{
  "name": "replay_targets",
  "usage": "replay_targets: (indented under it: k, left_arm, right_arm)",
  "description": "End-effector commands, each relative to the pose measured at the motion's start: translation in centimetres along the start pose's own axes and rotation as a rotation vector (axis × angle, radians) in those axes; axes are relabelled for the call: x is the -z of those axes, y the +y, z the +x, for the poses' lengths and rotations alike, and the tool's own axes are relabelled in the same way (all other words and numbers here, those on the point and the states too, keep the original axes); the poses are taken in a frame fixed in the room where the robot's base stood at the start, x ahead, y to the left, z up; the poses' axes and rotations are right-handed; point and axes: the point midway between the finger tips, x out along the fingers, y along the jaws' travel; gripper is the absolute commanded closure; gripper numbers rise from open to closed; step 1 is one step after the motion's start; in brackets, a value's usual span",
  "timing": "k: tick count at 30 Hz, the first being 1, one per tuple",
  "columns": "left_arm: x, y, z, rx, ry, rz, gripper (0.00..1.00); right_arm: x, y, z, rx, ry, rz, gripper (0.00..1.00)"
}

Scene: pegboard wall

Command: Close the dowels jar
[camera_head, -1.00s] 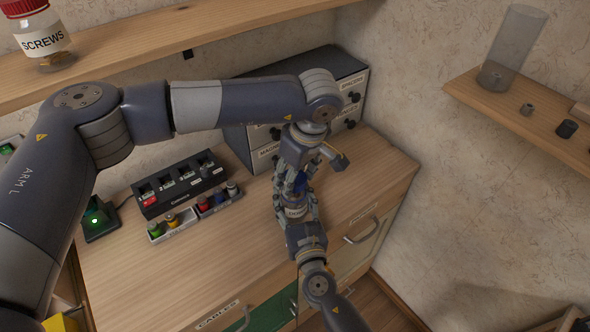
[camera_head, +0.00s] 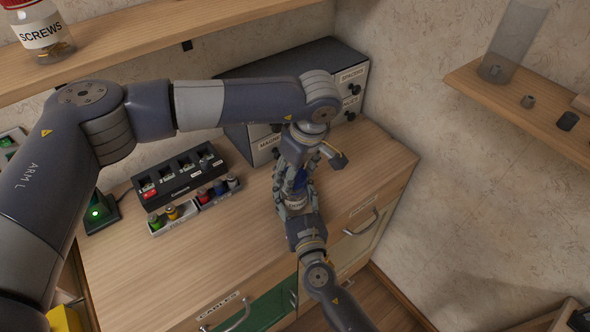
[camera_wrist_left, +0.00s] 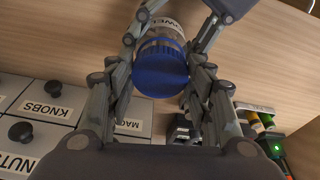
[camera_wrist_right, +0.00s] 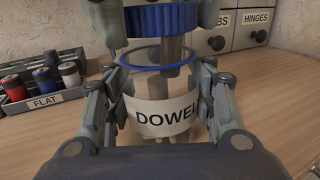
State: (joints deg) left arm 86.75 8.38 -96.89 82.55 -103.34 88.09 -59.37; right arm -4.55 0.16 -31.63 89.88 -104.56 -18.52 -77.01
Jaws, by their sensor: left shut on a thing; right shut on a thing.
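The clear jar with a white DOWELS label (camera_wrist_right: 165,115) stands upright between the fingers of my right gripper (camera_wrist_right: 160,88), which is shut on it. A blue ring circles the jar near its top. The round blue lid (camera_wrist_right: 158,20) is above the jar, with a gap showing between lid and ring and dowels visible there. My left gripper (camera_wrist_left: 163,62) is shut on the blue lid, whose flat top (camera_wrist_left: 160,72) faces the left wrist camera. In the head view the left gripper (camera_head: 298,180) is just above the right gripper (camera_head: 296,203); the fingers mostly hide the jar.
The grey drawer cabinet (camera_head: 245,140) stands behind the grippers. A black charger rack (camera_head: 180,178) and a tray of small coloured pieces (camera_head: 195,208) are to the left. The worktop (camera_head: 235,265) is clear in front. A wall shelf (camera_head: 520,108) is at right.

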Motion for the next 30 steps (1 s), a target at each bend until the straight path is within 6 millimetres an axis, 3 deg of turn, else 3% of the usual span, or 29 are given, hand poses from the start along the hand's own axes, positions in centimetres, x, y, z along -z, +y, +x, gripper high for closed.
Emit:
replay_targets:
  k: [28,30]
  left_arm:
    - [-0.3,0.0,1.4,0.001,0.0,0.0,0.62]
    - [-0.3,-0.1,1.5,0.001,0.0,0.0,0.67]
  right_arm:
    - [0.1,0.0,0.0,0.0,0.001,0.0,0.92]
    - [0.0,0.0,0.0,0.0,0.001,0.0,0.92]
